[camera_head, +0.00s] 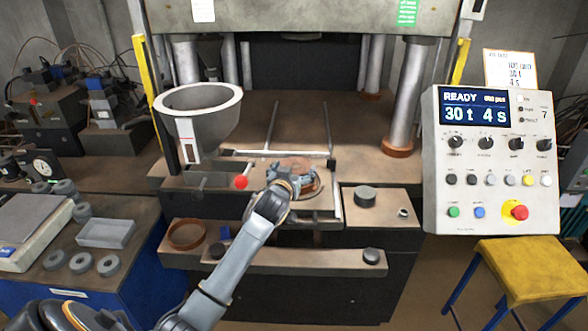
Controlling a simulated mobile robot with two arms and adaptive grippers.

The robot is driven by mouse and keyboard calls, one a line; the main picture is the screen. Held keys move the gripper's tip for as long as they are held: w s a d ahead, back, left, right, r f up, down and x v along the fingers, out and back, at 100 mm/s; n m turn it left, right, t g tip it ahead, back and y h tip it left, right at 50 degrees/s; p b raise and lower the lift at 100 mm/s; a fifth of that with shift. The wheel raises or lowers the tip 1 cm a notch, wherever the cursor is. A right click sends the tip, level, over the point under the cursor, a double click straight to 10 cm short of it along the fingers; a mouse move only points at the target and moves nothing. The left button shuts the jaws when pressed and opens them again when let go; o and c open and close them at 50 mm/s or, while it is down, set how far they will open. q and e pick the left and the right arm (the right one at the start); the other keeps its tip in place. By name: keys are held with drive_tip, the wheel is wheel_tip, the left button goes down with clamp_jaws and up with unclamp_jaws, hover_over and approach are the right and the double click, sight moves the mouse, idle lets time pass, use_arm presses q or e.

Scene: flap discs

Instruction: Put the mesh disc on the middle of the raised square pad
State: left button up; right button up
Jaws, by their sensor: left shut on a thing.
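My left gripper (296,180) is over the front part of the press bed, inside a metal frame. It is shut on a brownish round disc (299,163), which looks like the mesh disc. The gripper covers much of it, and its mesh does not show clearly. The disc is at or just above the plate under it; I cannot tell whether they touch. The raised square pad cannot be made out apart from what lies under the gripper and disc. My right gripper is not in view.
A grey funnel (221,125) stands left of the frame, with a red knob (241,182) near it. A dark cylinder (365,196) stands on the right ledge. A brown ring (186,234) lies front left. The control panel (490,160) is at right, above a yellow stool (530,265).

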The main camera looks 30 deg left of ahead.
use_arm(q)
drive_tip(key=shift+f, duration=0.25)
drive_tip(key=o, duration=0.5)
drive_tip(key=shift+c, duration=0.2)
drive_tip(key=v, duration=1.2)
